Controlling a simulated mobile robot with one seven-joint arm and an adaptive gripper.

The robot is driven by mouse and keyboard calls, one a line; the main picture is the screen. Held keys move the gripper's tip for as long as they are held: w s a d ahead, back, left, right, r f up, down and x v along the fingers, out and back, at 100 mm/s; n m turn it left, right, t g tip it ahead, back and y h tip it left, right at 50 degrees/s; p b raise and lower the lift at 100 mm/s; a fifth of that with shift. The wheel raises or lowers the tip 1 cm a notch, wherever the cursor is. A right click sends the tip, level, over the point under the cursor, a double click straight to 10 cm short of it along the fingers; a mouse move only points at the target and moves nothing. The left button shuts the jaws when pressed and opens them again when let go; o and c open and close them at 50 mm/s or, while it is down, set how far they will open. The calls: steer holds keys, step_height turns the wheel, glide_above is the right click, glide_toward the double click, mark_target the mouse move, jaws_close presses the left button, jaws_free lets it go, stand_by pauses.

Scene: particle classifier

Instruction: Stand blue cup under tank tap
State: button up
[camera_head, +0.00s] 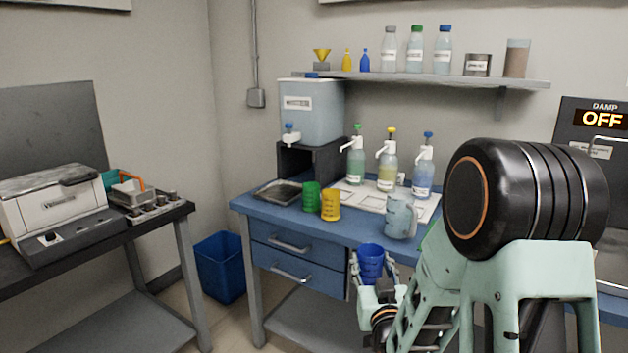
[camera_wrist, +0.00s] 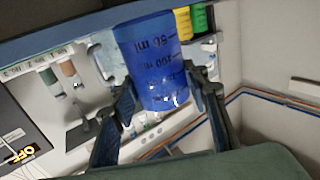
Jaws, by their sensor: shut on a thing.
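The blue cup (camera_head: 370,262) is held in my gripper (camera_head: 374,268), in front of the blue bench's front edge. In the wrist view the blue cup (camera_wrist: 152,62) with dark volume marks sits between both fingers (camera_wrist: 160,95), which are shut on it. The tank (camera_head: 312,112) is a pale blue box on a dark stand at the bench's back left. Its white tap with a blue knob (camera_head: 291,134) faces front. Below the tap, a dark drip tray (camera_head: 278,192) lies on the bench, with nothing seen standing on it.
A green cup (camera_head: 311,196) and a yellow cup (camera_head: 330,204) stand just right of the tray. A pale jug (camera_head: 400,217) stands near the front edge. Several pump bottles (camera_head: 387,160) stand behind on a white mat. A blue bin (camera_head: 219,267) is on the floor.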

step_height(320, 180, up, 2)
steer(key=shift+d+r+p, duration=0.15)
steer(key=shift+r+p, duration=0.05)
steer(key=shift+p, duration=0.6)
step_height(320, 180, up, 27)
steer(key=p, duration=2.7)
steer(key=shift+w, duration=0.15)
